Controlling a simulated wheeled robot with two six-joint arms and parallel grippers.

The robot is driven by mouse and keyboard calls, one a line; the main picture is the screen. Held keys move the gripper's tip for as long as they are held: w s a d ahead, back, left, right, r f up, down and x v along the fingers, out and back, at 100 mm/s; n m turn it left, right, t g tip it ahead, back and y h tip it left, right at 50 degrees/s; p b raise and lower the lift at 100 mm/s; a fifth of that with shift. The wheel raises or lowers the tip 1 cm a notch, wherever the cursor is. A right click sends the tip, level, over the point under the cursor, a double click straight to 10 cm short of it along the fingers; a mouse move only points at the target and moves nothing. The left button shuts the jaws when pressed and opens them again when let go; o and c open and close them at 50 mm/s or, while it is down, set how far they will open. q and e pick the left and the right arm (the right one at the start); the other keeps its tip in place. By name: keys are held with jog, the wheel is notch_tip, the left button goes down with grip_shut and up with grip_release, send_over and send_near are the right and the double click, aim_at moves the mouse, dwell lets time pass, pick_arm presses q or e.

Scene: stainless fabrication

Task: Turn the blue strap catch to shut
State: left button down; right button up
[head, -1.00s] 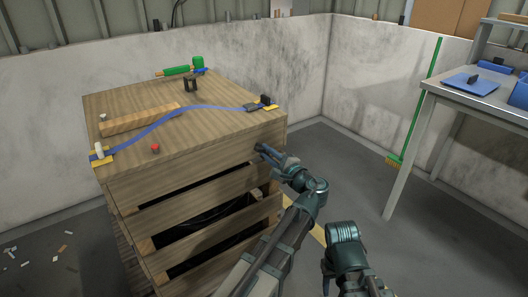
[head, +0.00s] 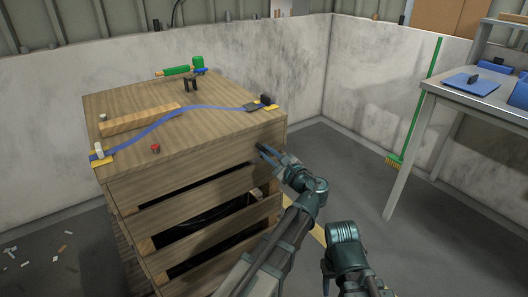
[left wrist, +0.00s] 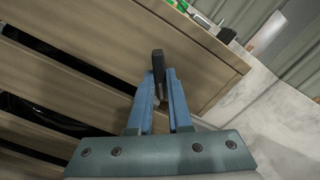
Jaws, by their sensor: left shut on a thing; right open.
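The blue strap (head: 160,124) lies across the top of the wooden crate. Its right end meets a grey buckle with a black block (head: 265,99) on a yellow plate. Its left end meets a white peg (head: 98,149) on another yellow plate. My left gripper (head: 263,150) is at the crate's side face, below the top edge and below the right strap end. In the left wrist view its blue fingers are shut on a black piece (left wrist: 158,64). I cannot tell how this piece joins the crate. My right gripper's fingers are not visible; only my right arm shows.
The slatted crate (head: 200,160) has a wood bar (head: 138,120), a red knob (head: 155,149), a dark upright fitting (head: 190,84) and a green tool (head: 178,70) on top. A metal table (head: 455,95) and a green broom (head: 420,110) stand right.

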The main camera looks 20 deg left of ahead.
pick_arm(q)
jog(key=m, duration=0.3)
jog(key=m, duration=0.4)
jog(key=shift+s, duration=0.1)
jog(key=c, duration=0.7)
grip_release()
jog(key=shift+d, duration=0.1)
